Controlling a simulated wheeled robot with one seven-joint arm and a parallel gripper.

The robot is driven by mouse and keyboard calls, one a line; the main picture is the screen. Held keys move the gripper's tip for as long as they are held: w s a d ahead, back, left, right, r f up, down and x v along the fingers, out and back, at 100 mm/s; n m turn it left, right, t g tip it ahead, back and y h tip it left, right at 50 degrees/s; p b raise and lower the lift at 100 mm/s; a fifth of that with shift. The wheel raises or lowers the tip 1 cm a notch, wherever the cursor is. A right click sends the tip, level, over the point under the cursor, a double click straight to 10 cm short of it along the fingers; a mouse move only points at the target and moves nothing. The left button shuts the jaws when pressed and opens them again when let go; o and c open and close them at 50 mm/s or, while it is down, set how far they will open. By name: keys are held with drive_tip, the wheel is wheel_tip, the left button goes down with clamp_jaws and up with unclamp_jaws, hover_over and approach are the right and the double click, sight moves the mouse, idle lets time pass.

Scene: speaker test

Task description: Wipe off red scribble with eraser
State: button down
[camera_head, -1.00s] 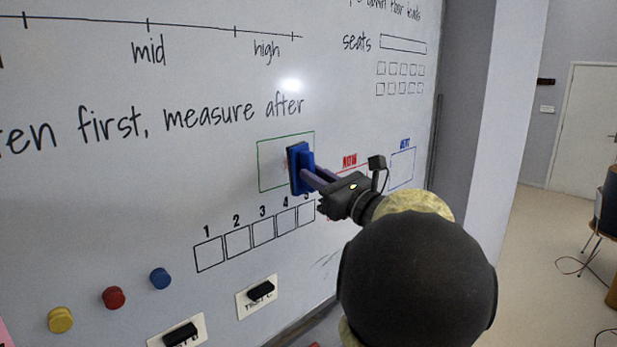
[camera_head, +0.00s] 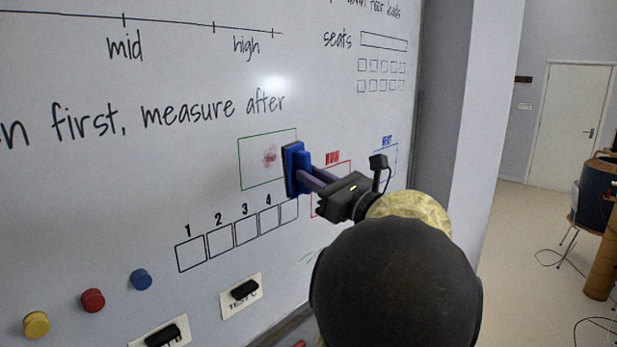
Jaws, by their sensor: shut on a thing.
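My gripper (camera_head: 313,179) is shut on a blue eraser (camera_head: 298,167) with a dark pad on its left side, facing the whiteboard. The eraser is upright, at the right edge of the green-outlined box (camera_head: 240,165) on the board. I cannot tell whether its pad touches the board. The red scribble (camera_head: 269,157) shows as a faint, blurred pinkish-red smudge inside the green box, left of the eraser. The eraser covers part of the box's right edge.
The whiteboard (camera_head: 190,60) carries black writing and a numbered row of squares. Yellow (camera_head: 36,324), red (camera_head: 92,300) and blue (camera_head: 141,279) magnets sit lower left. Black objects on labels (camera_head: 244,290) are below. A red box (camera_head: 338,170) lies behind my gripper.

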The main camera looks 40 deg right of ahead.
drive_tip(key=shift+w, duration=0.1)
idle(0.4)
drive_tip(key=shift+f+b+x, duration=0.1)
drive_tip(key=shift+f+x, duration=0.15)
drive_tip(key=shift+x, duration=0.85)
drive_tip(key=shift+f+b+x, duration=0.15)
drive_tip(key=shift+f+x, duration=0.1)
drive_tip(key=shift+x, duration=0.85)
drive_tip(key=shift+f+b+x, duration=0.1)
drive_tip(key=shift+f+x, duration=0.2)
drive_tip(key=shift+x, duration=0.8)
drive_tip(key=shift+w, duration=1.2)
drive_tip(key=shift+d, duration=0.1)
drive_tip(key=d, duration=0.3)
drive_tip(key=shift+d, duration=0.4)
drive_tip(key=shift+w, duration=0.15)
drive_tip(key=shift+a+b, duration=1.35)
drive_tip(key=shift+a, duration=0.75)
